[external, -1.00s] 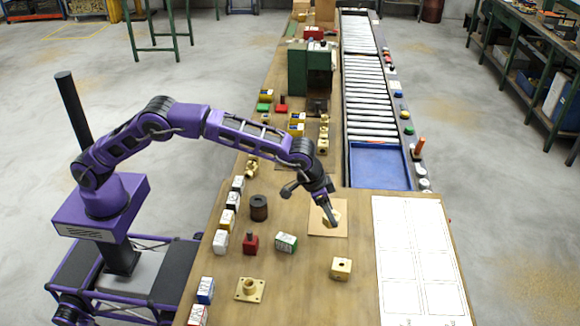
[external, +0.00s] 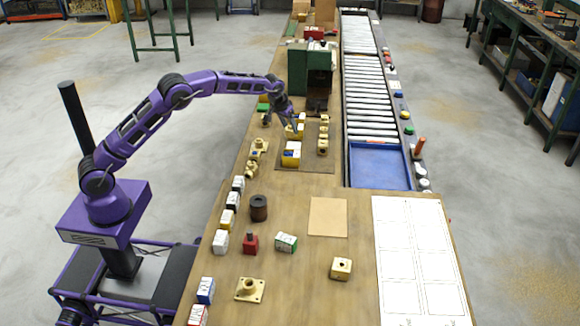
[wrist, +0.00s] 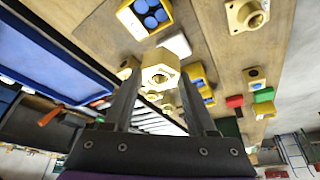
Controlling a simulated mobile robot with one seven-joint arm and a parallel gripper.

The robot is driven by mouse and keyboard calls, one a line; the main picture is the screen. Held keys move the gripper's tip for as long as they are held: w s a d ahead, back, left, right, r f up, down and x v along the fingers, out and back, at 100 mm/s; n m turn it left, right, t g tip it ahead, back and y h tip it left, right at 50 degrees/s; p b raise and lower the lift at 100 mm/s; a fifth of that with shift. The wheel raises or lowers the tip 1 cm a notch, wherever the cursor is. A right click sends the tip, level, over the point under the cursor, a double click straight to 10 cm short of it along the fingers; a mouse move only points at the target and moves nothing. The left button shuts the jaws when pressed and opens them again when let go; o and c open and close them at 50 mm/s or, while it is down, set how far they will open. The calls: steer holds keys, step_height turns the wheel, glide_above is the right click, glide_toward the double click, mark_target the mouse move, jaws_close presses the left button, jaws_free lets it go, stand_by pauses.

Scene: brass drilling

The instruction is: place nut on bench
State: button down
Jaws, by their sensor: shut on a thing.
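A brass hex nut (wrist: 160,68) sits between the fingertips of my gripper (wrist: 158,82) in the wrist view. The fingers are shut on its sides, and its round hole faces the camera. In the external view my gripper (external: 291,130) is over the middle of the wooden bench (external: 300,295), above a dark mat. The nut cannot be made out there among the yellow boxes and the fingers. A square tan mat (external: 328,217) on the near part of the bench is bare.
A yellow box (external: 291,154) with blue contents stands close to my gripper. Brass fittings (external: 322,146) stand to its right. A green machine (external: 310,70) rises behind. A roller conveyor with a blue tray (external: 380,165) runs alongside. The near bench has free room.

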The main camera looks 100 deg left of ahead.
steer(key=s+a+f+n, duration=0.1)
steer(key=s+a+n, duration=0.2)
steer(key=s+a, duration=1.05)
steer(key=shift+g+y, duration=0.3)
steer(key=shift+g, duration=0.1)
steer(key=f, duration=0.3)
steer(key=f+b, duration=0.1)
steer(key=f, duration=0.3)
steer(key=f+b, duration=0.1)
steer(key=f, duration=0.2)
steer(key=shift+s+d+f, duration=0.2)
steer(key=shift+s, duration=0.15)
steer(key=shift+f, duration=0.2)
steer(key=shift+c, duration=1)
jaws_free()
steer(key=shift+r, duration=0.1)
